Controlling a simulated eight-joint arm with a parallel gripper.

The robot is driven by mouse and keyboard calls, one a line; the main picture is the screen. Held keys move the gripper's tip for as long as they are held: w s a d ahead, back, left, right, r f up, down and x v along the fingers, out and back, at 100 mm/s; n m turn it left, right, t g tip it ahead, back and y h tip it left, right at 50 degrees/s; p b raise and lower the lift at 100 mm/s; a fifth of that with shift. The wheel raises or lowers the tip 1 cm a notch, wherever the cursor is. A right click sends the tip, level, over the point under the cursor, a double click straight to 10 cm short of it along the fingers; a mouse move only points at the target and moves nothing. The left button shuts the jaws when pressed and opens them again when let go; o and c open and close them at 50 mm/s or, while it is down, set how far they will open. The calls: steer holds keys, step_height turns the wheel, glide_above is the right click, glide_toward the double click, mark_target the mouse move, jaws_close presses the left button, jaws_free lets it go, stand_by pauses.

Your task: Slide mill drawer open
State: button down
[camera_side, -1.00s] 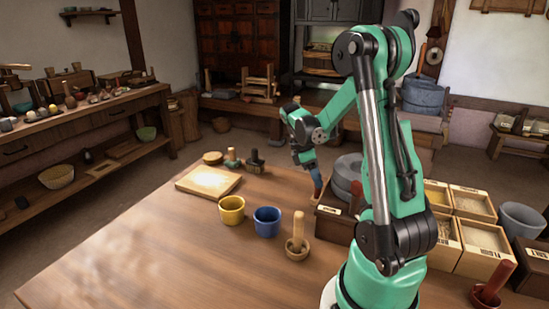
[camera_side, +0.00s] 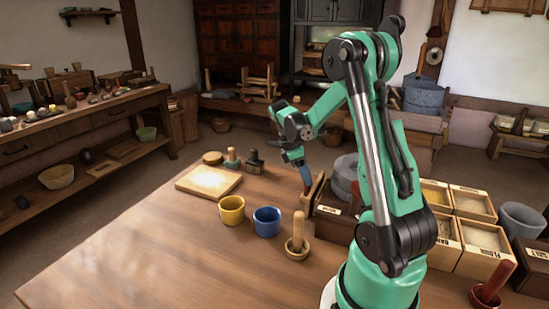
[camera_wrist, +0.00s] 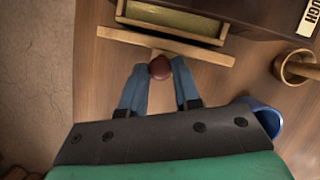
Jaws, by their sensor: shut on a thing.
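The mill drawer (camera_wrist: 176,22) stands partly out of the dark wooden mill box (camera_wrist: 250,12) in the wrist view, and part of its pale inside shows. Its wide front board (camera_wrist: 205,52) carries a round red-brown knob (camera_wrist: 161,68). My gripper (camera_wrist: 160,72) is shut on this knob, with one blue finger on each side. In the side view my gripper (camera_side: 307,189) is at the drawer front (camera_side: 314,188), left of the mill box (camera_side: 335,226). The grey millstone (camera_side: 344,172) sits on the box, partly hidden by my arm.
A wooden mortar with pestle (camera_side: 297,248), a blue cup (camera_side: 267,220) and a yellow cup (camera_side: 231,210) stand in front of the drawer. A board (camera_side: 208,182) and a brush (camera_side: 254,163) lie farther left. The table's front left is clear.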

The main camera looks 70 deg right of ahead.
steer(key=w, duration=0.6)
steer(key=shift+w, duration=0.3)
steer(key=c, duration=0.9)
jaws_free()
steer(key=v, duration=0.5)
steer(key=shift+w+r, duration=0.15)
steer(key=shift+r, duration=0.1)
steer(key=shift+a, duration=0.1)
